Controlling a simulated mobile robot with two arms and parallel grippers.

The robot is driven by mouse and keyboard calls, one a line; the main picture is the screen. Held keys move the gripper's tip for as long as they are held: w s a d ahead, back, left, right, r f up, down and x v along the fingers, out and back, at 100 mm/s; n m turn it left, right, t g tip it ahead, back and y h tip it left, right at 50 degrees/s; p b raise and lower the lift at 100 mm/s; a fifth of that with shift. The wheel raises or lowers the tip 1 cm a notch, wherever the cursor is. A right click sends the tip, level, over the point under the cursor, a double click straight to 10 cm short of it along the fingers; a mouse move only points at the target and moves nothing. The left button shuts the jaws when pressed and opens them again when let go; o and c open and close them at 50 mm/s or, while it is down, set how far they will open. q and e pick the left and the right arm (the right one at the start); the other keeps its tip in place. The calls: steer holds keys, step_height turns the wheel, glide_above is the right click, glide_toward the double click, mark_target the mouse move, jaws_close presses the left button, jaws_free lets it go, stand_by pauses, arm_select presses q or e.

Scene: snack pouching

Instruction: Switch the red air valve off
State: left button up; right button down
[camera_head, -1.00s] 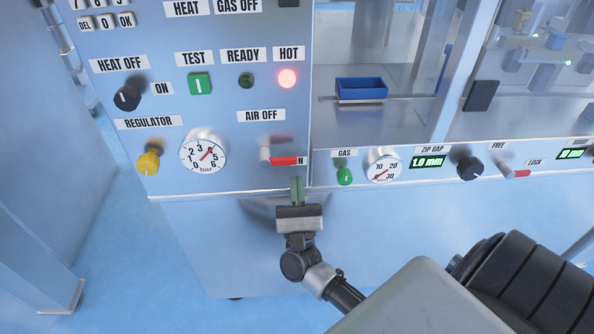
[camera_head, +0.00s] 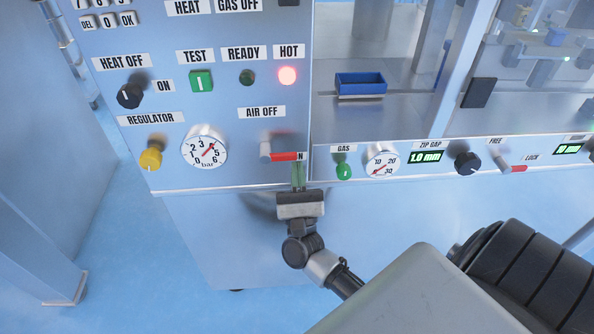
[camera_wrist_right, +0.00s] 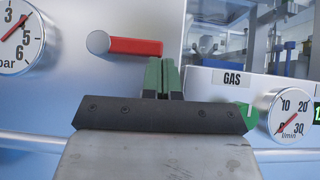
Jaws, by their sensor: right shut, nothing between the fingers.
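The red air valve lever (camera_head: 284,157) lies level on the panel, pointing right from its grey pivot, below the "AIR OFF" label (camera_head: 261,112). A letter "N" shows at its right tip. In the right wrist view the red lever (camera_wrist_right: 135,46) sits just above and left of my fingertips. My right gripper (camera_head: 298,165) is shut and empty, its green fingers together at or just below the lever's right end. It also shows in the right wrist view (camera_wrist_right: 163,64). I cannot tell whether the fingers touch the lever. My left gripper is not in view.
The pressure gauge (camera_head: 205,151) and yellow regulator knob (camera_head: 151,157) are left of the valve. The green gas knob (camera_head: 343,168) and flow gauge (camera_head: 383,164) are close on the right, on a protruding panel. A blue tray (camera_head: 361,83) stands behind.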

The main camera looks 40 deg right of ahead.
steer(key=shift+d+r+n+t+y, duration=0.1)
steer(key=shift+r+n+t+y, duration=0.25)
steer(key=shift+n+y, duration=0.5)
steer(key=shift+w+a+r+n+g+y+p, duration=0.4)
steer(key=shift+r+n+g+y+p, duration=0.85)
steer(key=shift+n+y+p, duration=2.05)
steer(key=shift+w+a+r+n+g+y+p, duration=0.15)
steer(key=shift+a+r+n+g+y+p, duration=0.45)
steer(key=shift+r+n+y+p, duration=2.6)
steer(key=shift+w+a+r+n+g+y+p, duration=0.3)
steer(key=shift+n+g+y+p, duration=0.95)
steer(key=shift+n+p, duration=3.9)
steer(key=shift+a+f+n+t+b, duration=0.1)
steer(key=shift+a+n+t+b, duration=0.1)
steer(key=shift+n+t+b, duration=0.1)
